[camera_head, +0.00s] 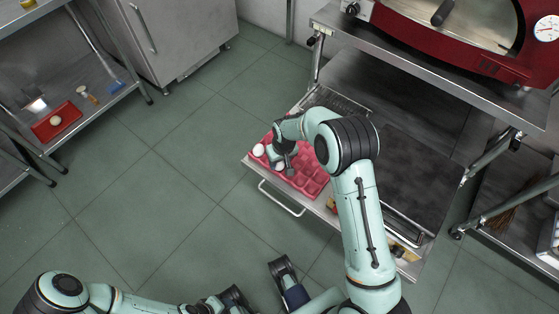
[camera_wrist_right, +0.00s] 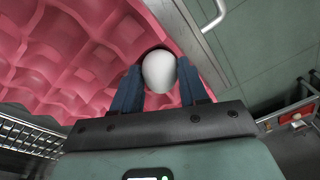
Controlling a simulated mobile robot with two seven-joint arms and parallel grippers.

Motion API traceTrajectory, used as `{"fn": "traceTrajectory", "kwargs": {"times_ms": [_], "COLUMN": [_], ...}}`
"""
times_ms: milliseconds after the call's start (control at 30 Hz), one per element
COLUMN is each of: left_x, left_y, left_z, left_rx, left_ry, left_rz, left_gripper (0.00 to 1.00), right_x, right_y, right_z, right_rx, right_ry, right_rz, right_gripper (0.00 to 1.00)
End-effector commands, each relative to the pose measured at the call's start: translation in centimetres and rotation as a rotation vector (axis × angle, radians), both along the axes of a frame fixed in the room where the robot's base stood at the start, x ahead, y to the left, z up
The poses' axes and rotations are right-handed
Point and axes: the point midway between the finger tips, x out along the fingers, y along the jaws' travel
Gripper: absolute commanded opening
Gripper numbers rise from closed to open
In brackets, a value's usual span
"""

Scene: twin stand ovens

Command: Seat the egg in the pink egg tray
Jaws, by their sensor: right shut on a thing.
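The pink egg tray (camera_head: 312,184) lies on the pulled-out metal shelf under the red oven. It fills the upper left of the right wrist view (camera_wrist_right: 62,48). My right gripper (camera_head: 277,164) is over the tray's front-left part. In the right wrist view its blue fingers (camera_wrist_right: 158,88) are shut on a white egg (camera_wrist_right: 158,70), close to the tray's edge. I cannot tell whether that egg touches a cup. Another white egg (camera_head: 258,150) shows at the tray's left corner. My left gripper (camera_head: 294,294) is low in the head view, its jaws unclear.
The shelf has a front bar handle (camera_head: 280,199) and a wire rack (camera_head: 335,99) behind the tray. A red bin (camera_head: 56,121) with a white round thing stands on the left rack. The red oven (camera_head: 480,45) is above right. The green floor between is clear.

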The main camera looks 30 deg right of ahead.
Motion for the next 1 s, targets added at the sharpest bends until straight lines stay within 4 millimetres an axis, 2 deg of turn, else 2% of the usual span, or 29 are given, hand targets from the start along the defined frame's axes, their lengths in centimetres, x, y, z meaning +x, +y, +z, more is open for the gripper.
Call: {"fn": "traceTrajectory", "kwargs": {"times_ms": [167, 200, 267, 600, 733, 1000], "left_x": [0.0, 0.0, 0.0, 0.2, 1.4, -0.1], "left_y": [0.0, 0.0, 0.0, 0.1, 0.6, 0.0], "left_z": [-0.3, -0.3, -0.3, -0.3, -0.6, 1.2], "left_rx": [0.002, 0.002, 0.002, 0.005, 0.02, 0.0], "left_ry": [0.002, 0.002, 0.002, -0.003, -0.038, 0.002], "left_rz": [0.001, 0.001, 0.001, 0.004, 0.018, 0.0], "left_gripper": [0.43, 0.43, 0.43, 0.43, 0.43, 0.43], "right_x": [0.0, 0.0, 0.0, 0.0, 0.0, -0.6], "right_y": [0.0, 0.0, 0.0, 0.0, 0.0, -0.3], "right_z": [-0.1, -0.1, -0.1, -0.1, -0.1, 6.6], "right_rx": [0.0, 0.0, 0.0, 0.0, 0.0, 0.0], "right_ry": [0.0, 0.0, 0.0, 0.0, 0.0, -0.006], "right_rz": [0.0, 0.0, 0.0, 0.0, 0.0, -0.001], "right_gripper": [0.32, 0.56, 0.73, 0.73, 0.73, 0.73]}}
